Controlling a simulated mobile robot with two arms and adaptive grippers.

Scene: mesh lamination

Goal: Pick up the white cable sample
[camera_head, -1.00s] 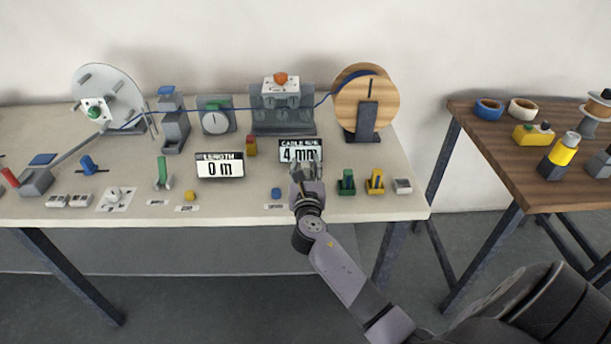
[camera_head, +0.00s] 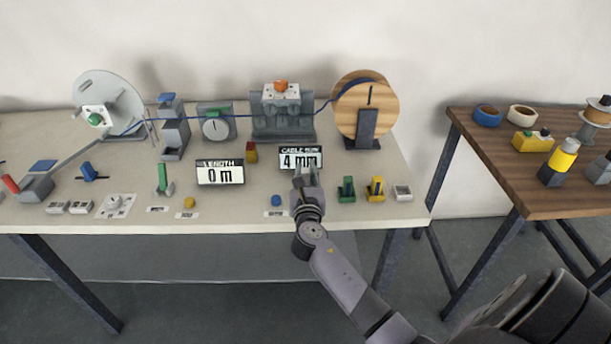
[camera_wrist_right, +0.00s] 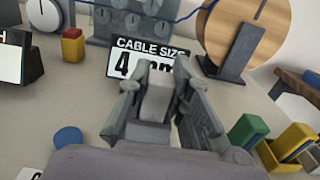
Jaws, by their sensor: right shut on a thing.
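My right gripper (camera_head: 306,178) is over the front part of the pale table, in front of the cable size display (camera_head: 300,150). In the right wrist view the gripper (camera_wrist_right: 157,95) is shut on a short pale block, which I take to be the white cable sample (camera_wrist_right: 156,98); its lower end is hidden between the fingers. In the head view the fingers hide the sample. A small white holder (camera_head: 402,193) at the table's right front has nothing tall standing in it. My left gripper is not in view.
A green sample holder (camera_head: 347,190) and a yellow one (camera_head: 376,189) stand right of the gripper. A blue button (camera_head: 276,200) is to its left. The length display (camera_head: 220,172) and wooden cable spool (camera_head: 361,105) stand behind. A wooden table (camera_head: 540,190) is at right.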

